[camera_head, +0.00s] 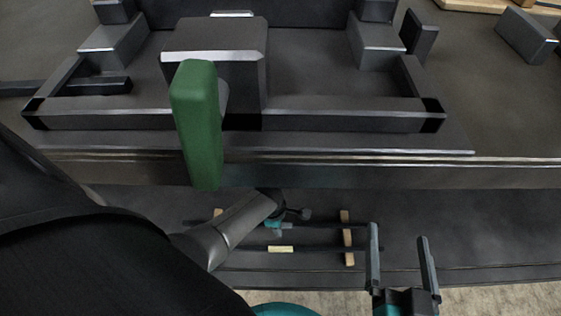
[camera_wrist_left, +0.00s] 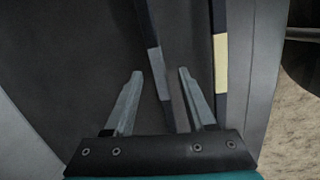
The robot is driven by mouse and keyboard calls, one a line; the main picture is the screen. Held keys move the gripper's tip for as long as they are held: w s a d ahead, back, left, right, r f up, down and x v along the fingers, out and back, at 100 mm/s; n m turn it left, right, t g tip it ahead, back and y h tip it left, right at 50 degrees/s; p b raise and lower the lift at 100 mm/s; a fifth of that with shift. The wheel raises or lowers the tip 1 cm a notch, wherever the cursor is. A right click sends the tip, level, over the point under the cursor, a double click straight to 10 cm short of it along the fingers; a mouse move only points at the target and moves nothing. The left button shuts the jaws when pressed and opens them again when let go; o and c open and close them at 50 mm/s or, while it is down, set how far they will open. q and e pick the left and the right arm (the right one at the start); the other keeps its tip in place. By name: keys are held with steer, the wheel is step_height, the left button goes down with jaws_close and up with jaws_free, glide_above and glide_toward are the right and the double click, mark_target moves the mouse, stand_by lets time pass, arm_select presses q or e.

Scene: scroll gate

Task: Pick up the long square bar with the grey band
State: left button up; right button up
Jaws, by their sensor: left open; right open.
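The long dark square bar with the grey band (camera_wrist_left: 153,62) runs lengthwise between the fingers of my left gripper (camera_wrist_left: 160,74) in the left wrist view. The gripper is open, with one finger to each side of the bar; I cannot tell how far above it the fingertips are. In the head view this bar (camera_head: 330,225) lies on the lower shelf, and my left arm hides its middle and band. A parallel bar with a yellow band (camera_wrist_left: 221,64) lies to its right in the wrist view. My right gripper (camera_head: 400,245) is open and empty.
The yellow-banded bar (camera_head: 281,249) lies nearer me in the head view. A wooden support (camera_head: 347,240) crosses near the bars' right ends. Above stands a dark frame (camera_head: 340,121) with a green upright handle (camera_head: 198,125). The shelf's right side is clear.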

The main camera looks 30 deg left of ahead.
arm_select(q)
steer(key=shift+c, duration=0.4)
jaws_close()
stand_by(0.8)
